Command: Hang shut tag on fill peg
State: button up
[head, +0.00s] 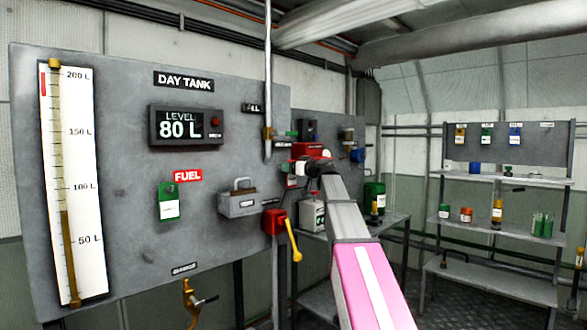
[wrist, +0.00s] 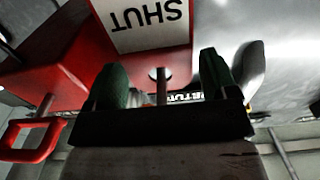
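The shut tag (wrist: 141,24) is red with a white face reading SHUT, upside down at the top of the wrist view. A round hole and a thin metal peg show at its near end, between my fingers. My gripper (wrist: 163,72) has its two green fingers spread apart, one on each side of the peg. I cannot tell whether either touches the tag. In the head view my gripper (head: 305,168) is small and partly hidden by my arm. The FILL label (head: 252,108) is on the grey panel, partly behind a vertical pipe. The fill peg cannot be made out.
A red body (wrist: 45,55) with a red handle (wrist: 30,140) is close on the left of the wrist view. In the head view, a red valve with a yellow lever (head: 291,240) and a grey box (head: 240,203) project from the panel. A green tag (head: 168,202) hangs below FUEL.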

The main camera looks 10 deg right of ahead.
jog(key=shift+o, duration=0.6)
jog(key=shift+s, duration=0.1)
